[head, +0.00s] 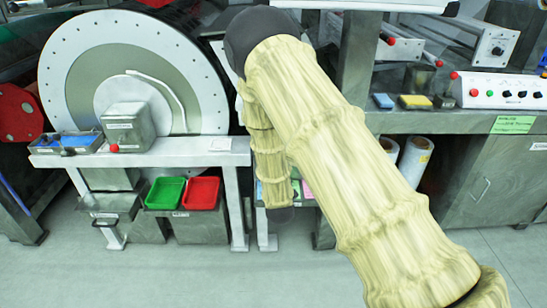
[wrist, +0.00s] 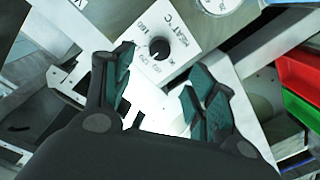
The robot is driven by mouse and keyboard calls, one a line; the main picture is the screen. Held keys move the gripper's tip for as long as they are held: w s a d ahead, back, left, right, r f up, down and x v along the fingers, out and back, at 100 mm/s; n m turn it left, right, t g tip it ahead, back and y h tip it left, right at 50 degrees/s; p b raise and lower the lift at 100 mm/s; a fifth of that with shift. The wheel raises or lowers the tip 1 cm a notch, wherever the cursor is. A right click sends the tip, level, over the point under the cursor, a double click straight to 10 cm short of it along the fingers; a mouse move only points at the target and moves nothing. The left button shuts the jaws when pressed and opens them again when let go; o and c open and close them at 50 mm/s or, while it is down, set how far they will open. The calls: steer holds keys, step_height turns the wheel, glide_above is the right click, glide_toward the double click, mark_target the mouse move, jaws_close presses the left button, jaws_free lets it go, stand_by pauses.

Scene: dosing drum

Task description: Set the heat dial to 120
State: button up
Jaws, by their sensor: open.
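The heat dial (wrist: 159,47) is a round black knob on a pale plate (wrist: 185,28) marked HEAT °C, in the upper middle of the wrist view. The plate appears tilted there, with numbers around the knob. A small light mark shows on the knob, but its exact setting is too small to read surely. My gripper (wrist: 160,82) is open and empty, its dark green pads apart, with the knob beyond the gap between them and not gripped. In the head view my arm covers the gripper, and I cannot make out the heat dial there.
A large white drum disc (head: 130,75) stands at the left. A green tray (head: 166,193) and a red tray (head: 202,193) sit low before it. A white control box (head: 500,92) with knobs is on the right bench. The floor in front is clear.

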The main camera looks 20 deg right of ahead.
steer(key=shift+v, duration=1)
